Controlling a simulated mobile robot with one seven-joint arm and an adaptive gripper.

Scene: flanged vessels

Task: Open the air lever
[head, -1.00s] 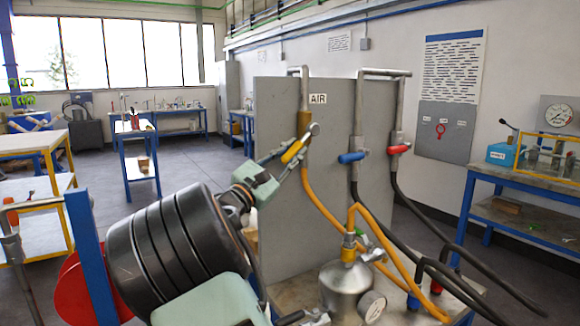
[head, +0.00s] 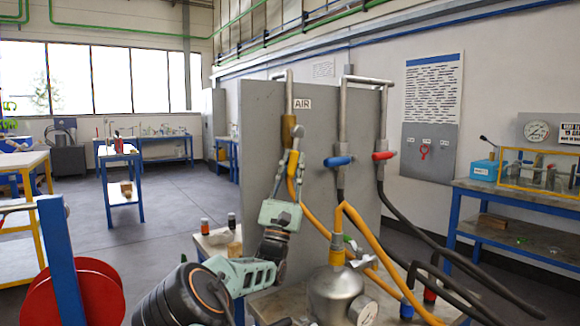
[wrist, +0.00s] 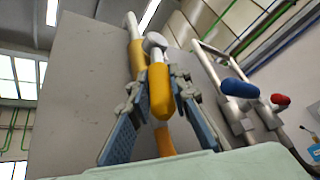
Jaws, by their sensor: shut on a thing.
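The air lever has a yellow-orange handle (wrist: 161,92) on a grey pivot, on the upright pipe below the AIR sign (head: 302,104). In the wrist view the handle stands between the two fingers of my gripper (wrist: 158,88). In the head view my gripper (head: 292,163) is at the lever from below, shut on it, and the fingers hide most of the handle. The handle now hangs roughly downward, close to the line of the pipe. The yellow air hose (head: 312,208) runs down behind my gripper.
A blue lever (head: 338,161) and a red lever (head: 383,155) sit on pipes to the right. A metal vessel (head: 335,290) with a gauge stands on the bench below. The grey panel (head: 262,150) is close behind my gripper. A red reel (head: 88,297) is at the lower left.

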